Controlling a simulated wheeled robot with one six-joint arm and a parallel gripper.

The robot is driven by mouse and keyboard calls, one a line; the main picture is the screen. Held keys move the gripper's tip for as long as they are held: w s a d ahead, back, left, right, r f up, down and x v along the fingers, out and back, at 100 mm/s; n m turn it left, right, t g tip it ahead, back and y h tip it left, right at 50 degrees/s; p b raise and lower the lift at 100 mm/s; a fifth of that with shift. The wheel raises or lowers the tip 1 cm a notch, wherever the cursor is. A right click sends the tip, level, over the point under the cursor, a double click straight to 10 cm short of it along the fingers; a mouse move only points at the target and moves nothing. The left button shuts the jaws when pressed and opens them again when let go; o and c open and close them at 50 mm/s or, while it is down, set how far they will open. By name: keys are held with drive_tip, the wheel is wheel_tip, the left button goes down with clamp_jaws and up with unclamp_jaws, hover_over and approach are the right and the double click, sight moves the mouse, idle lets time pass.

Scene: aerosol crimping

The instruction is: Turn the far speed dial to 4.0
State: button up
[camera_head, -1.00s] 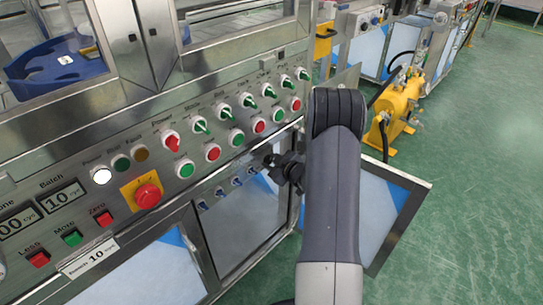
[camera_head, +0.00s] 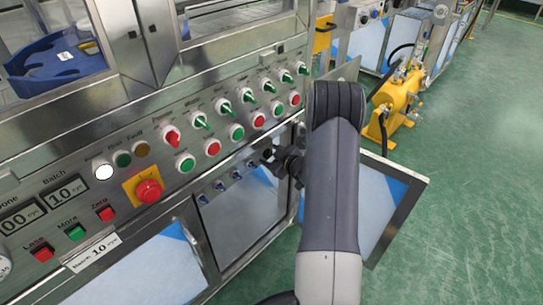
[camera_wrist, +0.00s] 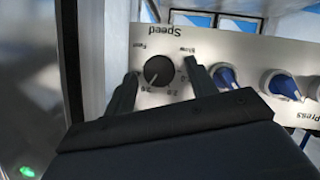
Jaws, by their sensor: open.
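A black round speed dial (camera_wrist: 159,71) sits on a light panel in the wrist view, under the upside-down word "Speed". "Fast" and "Slow" labels and small scale numbers lie around it, partly blurred. A light mark shows on the knob, but the exact setting is hard to read. My gripper (camera_wrist: 162,69) is open, with one finger on each side of the dial; contact with it cannot be told. In the head view my gripper (camera_head: 275,158) is at the front panel, right of the row of small blue knobs. The dial is hidden there by my gripper and arm.
Blue-pointer knobs (camera_wrist: 226,79) stand close to my right finger in the wrist view. Above in the head view are green and red buttons and switches, and a red emergency stop (camera_head: 149,190). An open cabinet door (camera_head: 395,205) hangs to the right, behind my arm.

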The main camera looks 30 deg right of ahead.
drive_tip(key=p+v, duration=0.2)
drive_tip(key=v, duration=0.9)
drive_tip(key=shift+w+d, duration=0.1)
